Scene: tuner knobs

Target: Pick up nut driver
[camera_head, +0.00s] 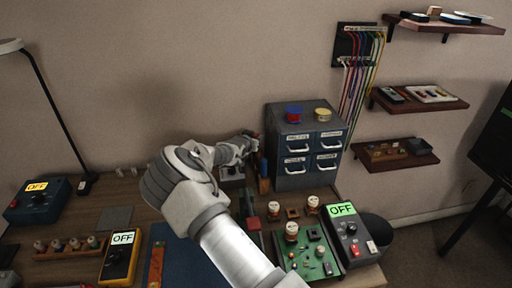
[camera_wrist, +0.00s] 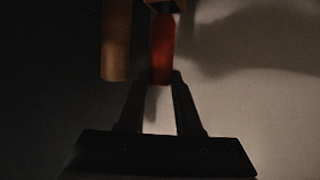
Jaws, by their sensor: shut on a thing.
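In the wrist view a red-handled tool (camera_wrist: 162,45) stands upright between the fingertips of my gripper (camera_wrist: 160,78), which is shut on the lower end of its handle. Its upper end runs out of the picture. I cannot tell for certain that it is the nut driver. A brown-orange handle (camera_wrist: 116,45) hangs just left of it, apart from the fingers. In the head view my gripper (camera_head: 250,140) is at the back of the bench, beside the left side of the drawer cabinet (camera_head: 291,182). My own arm hides much around it, and the held tool is not clear there.
A blue upright object (camera_head: 264,185) stands below my gripper, close to the cabinet. A green circuit board (camera_head: 312,262), a grey meter (camera_head: 352,232) and a yellow meter (camera_head: 120,258) lie on the bench. A lamp (camera_head: 50,100) stands at left. The wall is close behind.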

